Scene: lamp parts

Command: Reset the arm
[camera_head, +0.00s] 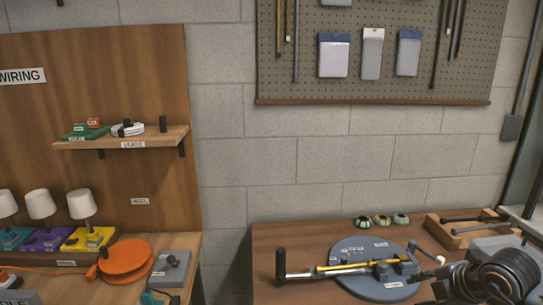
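A lamp-like arm (340,268) lies almost level across a round blue-grey plate (378,290) on the right bench. It is a grey bar with a yellow strip along it. A dark upright handle (281,263) stands at its left end. A grey block (405,263) sits toward its right end, with a small pale knob (440,259) beyond it. Small labels on the plate are too small to read.
A dark ringed object (508,272) crowds the lower right corner. A wooden tray (470,229) with dark rods and several small round parts (382,220) lie behind the plate. Three lamps (83,204), an orange reel (128,257) and a grey box (170,269) stand on the left bench.

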